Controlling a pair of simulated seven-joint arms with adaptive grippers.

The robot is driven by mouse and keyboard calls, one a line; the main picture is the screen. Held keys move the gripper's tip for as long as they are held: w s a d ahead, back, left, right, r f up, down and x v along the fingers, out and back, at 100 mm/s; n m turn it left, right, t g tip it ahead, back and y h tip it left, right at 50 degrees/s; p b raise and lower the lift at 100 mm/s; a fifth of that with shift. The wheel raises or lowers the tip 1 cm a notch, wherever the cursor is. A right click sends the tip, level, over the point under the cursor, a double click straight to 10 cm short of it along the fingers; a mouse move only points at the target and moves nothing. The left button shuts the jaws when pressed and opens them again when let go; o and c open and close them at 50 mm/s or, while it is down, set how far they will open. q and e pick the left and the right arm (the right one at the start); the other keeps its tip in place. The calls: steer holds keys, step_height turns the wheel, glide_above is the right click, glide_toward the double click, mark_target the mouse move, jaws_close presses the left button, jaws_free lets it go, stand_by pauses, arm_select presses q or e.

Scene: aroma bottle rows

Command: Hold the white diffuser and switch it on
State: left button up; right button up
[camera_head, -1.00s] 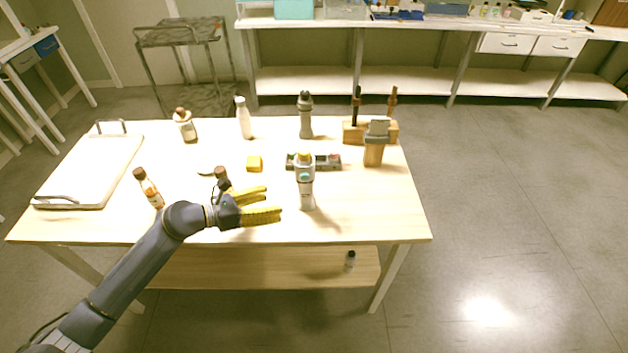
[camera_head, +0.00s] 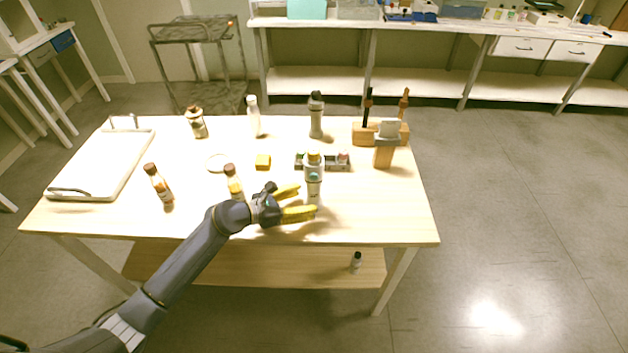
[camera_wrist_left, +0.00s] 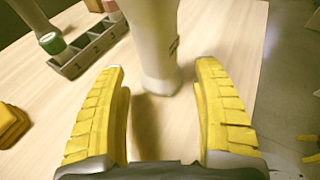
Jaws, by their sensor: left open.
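In the left wrist view, the diffuser's pale body (camera_wrist_left: 155,45) stands just beyond and between the two spread fingertips (camera_wrist_left: 158,75). No grip on it shows. Its top is cut off in that view.
A grey compartment tray (camera_head: 341,161) sits behind the diffuser. A yellow block (camera_head: 263,162) and a brown-capped bottle (camera_head: 234,184) stand to its left. A wooden holder (camera_head: 384,153) is to the right. The front right table corner is clear.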

arm_select(q)
steer(key=shift+x, duration=1.4)
steer(key=shift+c, duration=0.2)
steer(key=c, duration=0.8)
steer(key=shift+o, duration=0.2)
arm_select(e)
steer(key=shift+c, duration=0.4)
jaws_close()
steer(key=c, duration=1.5)
jaws_free()
steer(key=shift+d, duration=0.1)
